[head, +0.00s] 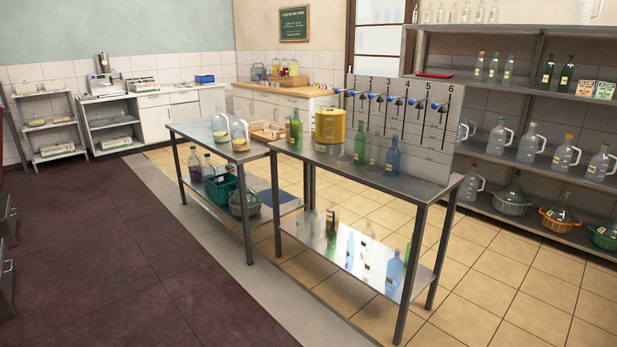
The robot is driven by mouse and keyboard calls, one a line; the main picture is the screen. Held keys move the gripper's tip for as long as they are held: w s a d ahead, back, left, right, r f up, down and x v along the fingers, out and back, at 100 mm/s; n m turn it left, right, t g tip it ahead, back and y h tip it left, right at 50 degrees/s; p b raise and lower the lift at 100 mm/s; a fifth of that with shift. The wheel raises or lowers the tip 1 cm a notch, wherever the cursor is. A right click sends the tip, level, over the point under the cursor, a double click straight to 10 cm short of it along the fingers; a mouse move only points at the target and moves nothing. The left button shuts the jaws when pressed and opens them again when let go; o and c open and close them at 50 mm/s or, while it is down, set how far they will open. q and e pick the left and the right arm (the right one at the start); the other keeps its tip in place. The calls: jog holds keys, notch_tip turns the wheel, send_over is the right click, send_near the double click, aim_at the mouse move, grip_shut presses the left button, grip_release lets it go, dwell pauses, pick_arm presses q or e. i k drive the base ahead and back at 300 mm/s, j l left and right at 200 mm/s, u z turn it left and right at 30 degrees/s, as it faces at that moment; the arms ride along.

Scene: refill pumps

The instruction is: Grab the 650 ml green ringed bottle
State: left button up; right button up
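No gripper of mine shows in the head view. A green bottle (296,130) stands upright at the left end of the metal pump table (375,178). A second green bottle (360,144) stands near the middle of the same tabletop. Two dark green bottles (547,73) stand on the right shelf rack, with more small bottles (493,67) with coloured caps to their left. Labels and rings are too small to read, so I cannot tell which bottle is the 650 ml ringed one.
A yellow container (330,125) and a blue bottle (393,158) share the pump table, before a numbered pump panel (420,135). Another metal table (225,148) with jugs adjoins at left. Dark floor (90,250) at left is open.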

aim_at(296, 125)
jog(key=i+j+u, duration=0.15)
jog(key=i, duration=2.35)
